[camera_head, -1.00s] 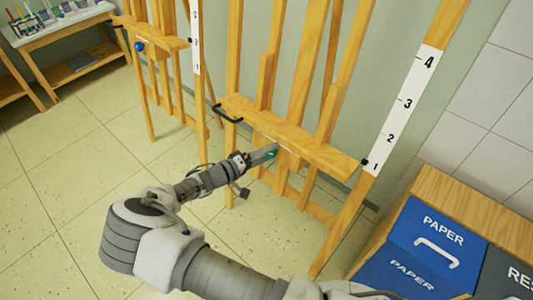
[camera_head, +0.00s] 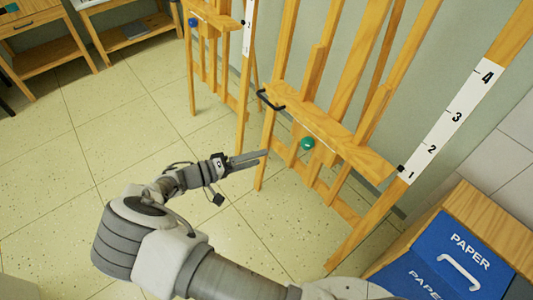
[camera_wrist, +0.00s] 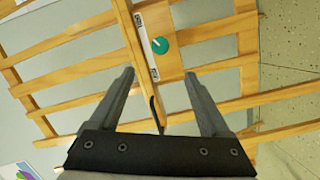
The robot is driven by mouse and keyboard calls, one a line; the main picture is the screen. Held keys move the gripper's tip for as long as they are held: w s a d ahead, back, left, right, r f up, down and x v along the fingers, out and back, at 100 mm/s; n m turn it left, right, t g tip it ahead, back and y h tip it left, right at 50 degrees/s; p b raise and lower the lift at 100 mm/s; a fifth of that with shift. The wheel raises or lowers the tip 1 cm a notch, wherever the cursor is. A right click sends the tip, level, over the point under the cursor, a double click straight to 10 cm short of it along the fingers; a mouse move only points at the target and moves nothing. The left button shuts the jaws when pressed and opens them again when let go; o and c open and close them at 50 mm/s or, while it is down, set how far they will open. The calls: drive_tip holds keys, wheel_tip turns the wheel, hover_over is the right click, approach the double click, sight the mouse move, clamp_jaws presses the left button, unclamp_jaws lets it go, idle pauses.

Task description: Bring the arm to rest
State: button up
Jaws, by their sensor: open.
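My arm reaches out from the bottom of the head view, with my gripper (camera_head: 248,159) just left of the near wooden easel (camera_head: 325,135). In the wrist view my gripper (camera_wrist: 160,88) shows two dark fingers spread apart with nothing held between them.
A black handle (camera_head: 268,101) juts from the near easel's left side. A second easel (camera_head: 215,20) with a blue knob (camera_head: 193,22) stands behind. A blue paper bin (camera_head: 445,262) stands at lower right. Tiled floor (camera_head: 120,130) at left is clear.

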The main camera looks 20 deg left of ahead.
drive_tip(key=shift+s+a, duration=0.15)
idle(0.4)
